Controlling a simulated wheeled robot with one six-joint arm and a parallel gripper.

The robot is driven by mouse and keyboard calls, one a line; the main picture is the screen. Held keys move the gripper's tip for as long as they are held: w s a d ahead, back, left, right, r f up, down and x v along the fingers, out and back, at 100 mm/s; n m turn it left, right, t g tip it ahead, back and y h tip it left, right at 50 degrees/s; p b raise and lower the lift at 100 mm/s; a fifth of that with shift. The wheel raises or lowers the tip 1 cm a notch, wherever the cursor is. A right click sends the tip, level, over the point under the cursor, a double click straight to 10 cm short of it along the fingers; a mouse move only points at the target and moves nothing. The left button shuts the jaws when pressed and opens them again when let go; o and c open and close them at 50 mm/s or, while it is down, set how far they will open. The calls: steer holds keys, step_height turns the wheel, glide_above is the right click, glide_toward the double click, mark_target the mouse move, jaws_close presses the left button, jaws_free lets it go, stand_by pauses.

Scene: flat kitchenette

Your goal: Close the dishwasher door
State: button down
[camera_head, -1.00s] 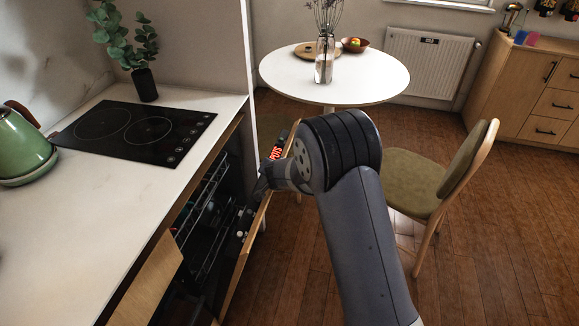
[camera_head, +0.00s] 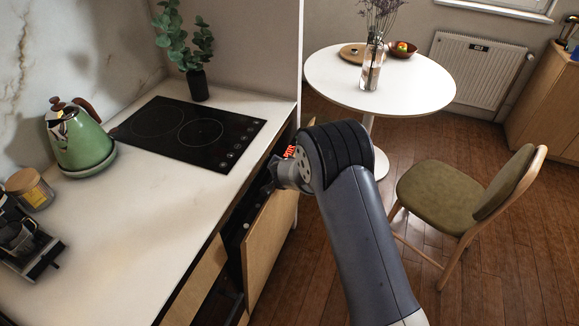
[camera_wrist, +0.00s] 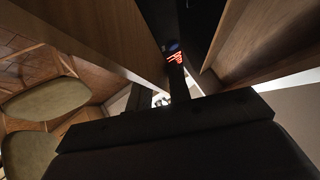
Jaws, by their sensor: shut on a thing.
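The dishwasher door (camera_head: 268,235) is a light wood panel with a dark inner side, partly open under the counter's front edge. A narrow dark gap is left between it and the cabinet front. My gripper (camera_head: 268,186) is at the door's upper edge, with its fingertips small and mostly hidden by my wrist. In the wrist view, the door's wood panel (camera_wrist: 105,35) runs up to between the dark fingers of my gripper (camera_wrist: 160,90), which are shut on its edge. The dishwasher's inside is mostly hidden now.
The white counter (camera_head: 130,235) is on the left with a black hob (camera_head: 190,132), a green kettle (camera_head: 80,140) and a plant (camera_head: 197,80). A chair (camera_head: 455,200) and a round white table (camera_head: 420,85) stand to the right. Wood floor between them is clear.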

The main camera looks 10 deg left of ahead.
steer(key=shift+a, duration=0.1)
steer(key=c, duration=1.3)
jaws_free()
steer(key=shift+c, duration=0.2)
steer(key=shift+s+r, duration=0.1)
steer(key=v, duration=1)
steer(key=shift+s+r, duration=0.2)
steer(key=shift+s, duration=0.1)
